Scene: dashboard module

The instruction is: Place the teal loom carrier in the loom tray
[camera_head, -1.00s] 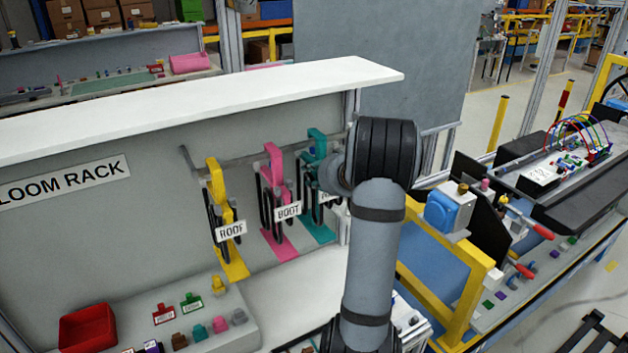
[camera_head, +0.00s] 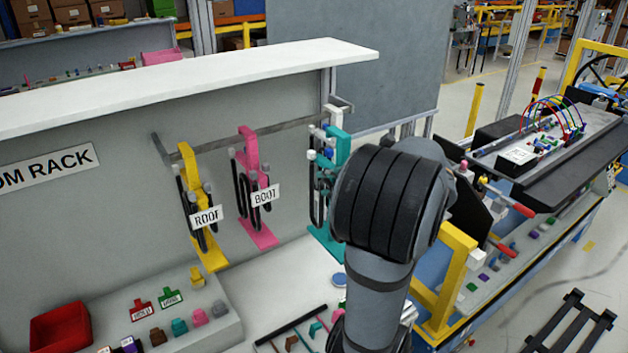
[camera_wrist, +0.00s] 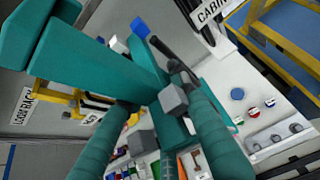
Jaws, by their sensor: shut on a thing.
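The teal loom carrier (camera_head: 328,240) hangs upright at the right end of the rack rail, with dark cables and white, grey and blue connectors. My wrist covers part of it in the head view. I cannot clearly identify the loom tray.
The pink BOOT carrier (camera_head: 249,150) and yellow ROOF carrier (camera_head: 187,163) hang to the left on the rail (camera_head: 290,126). A white shelf (camera_head: 190,85) overhangs them. A red bin (camera_head: 60,328) stands lower left. A yellow frame (camera_head: 452,280) and dashboard module (camera_head: 590,150) are at right.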

